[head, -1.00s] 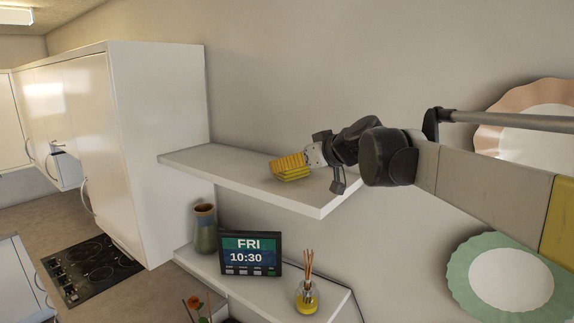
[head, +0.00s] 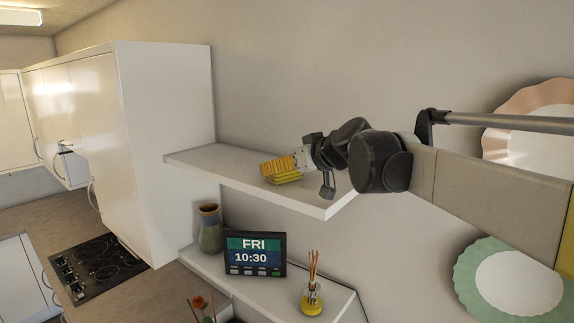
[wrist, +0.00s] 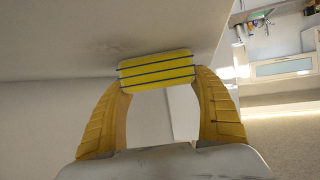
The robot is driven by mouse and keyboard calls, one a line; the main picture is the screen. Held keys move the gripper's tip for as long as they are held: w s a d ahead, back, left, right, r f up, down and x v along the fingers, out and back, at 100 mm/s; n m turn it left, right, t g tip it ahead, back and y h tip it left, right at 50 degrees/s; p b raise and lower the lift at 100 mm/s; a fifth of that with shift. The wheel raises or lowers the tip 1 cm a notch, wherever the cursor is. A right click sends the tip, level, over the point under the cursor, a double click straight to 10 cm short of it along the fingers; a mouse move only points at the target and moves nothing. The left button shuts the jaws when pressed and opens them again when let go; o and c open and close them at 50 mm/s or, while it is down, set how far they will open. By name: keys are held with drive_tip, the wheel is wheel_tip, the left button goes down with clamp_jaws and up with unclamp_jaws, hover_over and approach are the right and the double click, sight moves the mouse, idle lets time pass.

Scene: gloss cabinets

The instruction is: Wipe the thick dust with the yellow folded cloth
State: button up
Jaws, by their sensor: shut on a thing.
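The yellow folded cloth (wrist: 157,70), with dark blue stripes, is held between the yellow ridged fingers of my gripper (wrist: 158,88) in the wrist view. In the head view the cloth (head: 288,178) is at the top of the upper white shelf (head: 225,175), below the fingers of my gripper (head: 277,168). The cloth appears to touch the shelf surface. Faint grey dust smudges (wrist: 105,46) show on the pale surface beside the cloth in the wrist view. I cannot make out the dust in the head view.
A tall white cabinet (head: 165,150) closes off the shelf's left end, and the wall runs behind it. A lower shelf holds a vase (head: 210,230), a clock display (head: 255,255) and a reed diffuser (head: 312,298). Decorative plates (head: 510,280) hang at right.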

sight(267, 187)
drive_tip(key=shift+s+a+r, duration=0.1)
drive_tip(key=shift+s+a, duration=0.95)
drive_tip(key=shift+s, duration=0.2)
drive_tip(key=shift+s+a, duration=1.05)
drive_tip(key=shift+s, duration=0.2)
drive_tip(key=shift+w+d, duration=0.1)
drive_tip(key=shift+w, duration=0.05)
drive_tip(key=shift+r+p, duration=2.15)
drive_tip(key=shift+r, duration=0.85)
wheel_tip(267, 187, up, 3)
drive_tip(key=shift+p, duration=1)
